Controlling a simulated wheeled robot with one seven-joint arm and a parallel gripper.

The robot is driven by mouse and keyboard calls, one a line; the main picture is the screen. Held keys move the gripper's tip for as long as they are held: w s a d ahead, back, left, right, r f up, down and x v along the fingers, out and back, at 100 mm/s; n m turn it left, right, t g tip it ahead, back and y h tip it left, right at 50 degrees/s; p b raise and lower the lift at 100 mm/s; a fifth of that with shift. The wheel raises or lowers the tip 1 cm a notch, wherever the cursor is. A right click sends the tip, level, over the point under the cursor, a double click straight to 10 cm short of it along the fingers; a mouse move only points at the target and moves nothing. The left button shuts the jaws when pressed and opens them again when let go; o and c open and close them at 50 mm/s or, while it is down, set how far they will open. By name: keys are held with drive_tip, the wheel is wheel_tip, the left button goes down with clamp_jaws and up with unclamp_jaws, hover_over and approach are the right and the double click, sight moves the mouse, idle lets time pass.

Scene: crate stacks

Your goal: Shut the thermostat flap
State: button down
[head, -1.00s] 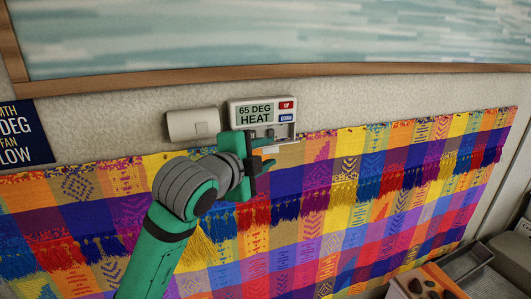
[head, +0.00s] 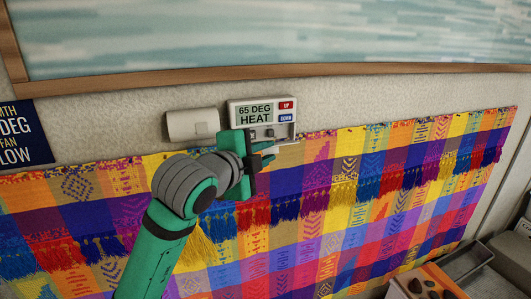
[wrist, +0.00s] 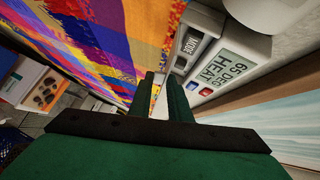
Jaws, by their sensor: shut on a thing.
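The white thermostat (head: 262,112) is on the wall, its display reading 65 DEG HEAT, with a red UP and a blue DOWN button. In the wrist view the thermostat (wrist: 222,68) is at upper right, with an uncovered recess marked MODE beside the display. My gripper (head: 266,153) is at the thermostat's lower edge, coming from the lower left. Its green fingers show close together in the wrist view (wrist: 162,88) and are shut on the flap. The fingers hide most of the flap, so its exact angle cannot be told.
A blank white wall box (head: 193,126) is just left of the thermostat. A colourful woven cloth (head: 330,200) hangs on the wall below. A wood-framed picture (head: 300,70) is above. A metal tray (head: 466,262) is at lower right.

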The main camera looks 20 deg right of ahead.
drive_tip(key=shift+r, duration=0.1)
drive_tip(key=shift+w+r+n+g+y, duration=0.4)
drive_tip(key=shift+r+n+g, duration=0.4)
drive_tip(key=shift+g, duration=0.45)
drive_tip(key=shift+w+r+n+g+y, duration=0.2)
drive_tip(key=shift+w+r+n+g, duration=0.35)
drive_tip(key=shift+n+g, duration=0.55)
drive_tip(key=shift+w+r+n+g+y, duration=0.3)
drive_tip(key=shift+w+r+n+g, duration=0.25)
drive_tip(key=shift+g, duration=0.9)
drive_tip(key=shift+r, duration=0.15)
drive_tip(key=c, duration=1.7)
unclamp_jaws()
drive_tip(key=shift+s, duration=0.1)
drive_tip(key=shift+r, duration=0.1)
drive_tip(key=shift+a, duration=0.1)
